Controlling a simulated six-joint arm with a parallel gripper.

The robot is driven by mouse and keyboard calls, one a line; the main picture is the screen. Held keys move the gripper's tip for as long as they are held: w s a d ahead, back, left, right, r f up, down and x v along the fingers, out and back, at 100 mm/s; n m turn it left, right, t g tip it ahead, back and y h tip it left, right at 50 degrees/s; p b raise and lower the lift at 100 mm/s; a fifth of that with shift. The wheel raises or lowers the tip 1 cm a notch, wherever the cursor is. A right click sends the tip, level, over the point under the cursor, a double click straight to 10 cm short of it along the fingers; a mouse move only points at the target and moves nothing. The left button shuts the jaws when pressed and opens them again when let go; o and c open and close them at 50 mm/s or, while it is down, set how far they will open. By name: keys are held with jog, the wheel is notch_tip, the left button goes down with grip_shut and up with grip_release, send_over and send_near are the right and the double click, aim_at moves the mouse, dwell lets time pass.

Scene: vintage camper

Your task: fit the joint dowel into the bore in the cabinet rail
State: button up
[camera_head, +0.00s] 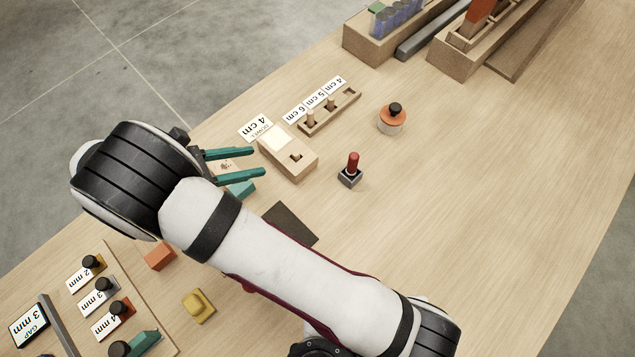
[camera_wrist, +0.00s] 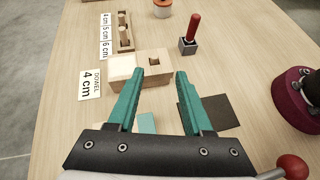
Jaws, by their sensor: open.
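The cabinet rail appears to be the pale wooden block (camera_head: 300,168) beside a "DOWEL 4 cm" card (camera_head: 256,127); it also shows in the wrist view (camera_wrist: 152,80). A small dark opening shows in its top in the head view, with a small wooden piece at it; I cannot tell whether a dowel sits in the bore. The dowel rack (camera_head: 347,104) has two standing dowels, one (camera_head: 310,117) near the 6 cm label and one (camera_head: 331,102) near the middle. My gripper (camera_head: 258,163) is open, its teal fingers just short of the block, with nothing between them.
A red-handled tool (camera_head: 352,164) stands in a grey block right of the rail. An orange pot (camera_head: 392,121) stands farther back. A dark mat (camera_head: 290,226) lies near my arm. Gap gauges and a yellow block (camera_head: 199,305) are at lower left. The right side of the table is clear.

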jog(key=s+d+r+m+g+y, duration=0.25)
jog(key=d+r+m+g, duration=0.2)
jog(key=d+m, duration=0.35)
jog(key=s+d+r+m+g+y, duration=0.25)
jog(key=d+r+m, duration=0.3)
jog(key=d, duration=0.35)
jog(key=s+d+m+y, duration=0.3)
jog(key=s+m+y, duration=0.4)
jog(key=s+m, duration=0.4)
jog(key=m, duration=0.5)
jog(key=shift+s+r+t, duration=0.3)
jog(key=shift+s+r, duration=0.1)
jog(key=shift+d, duration=0.1)
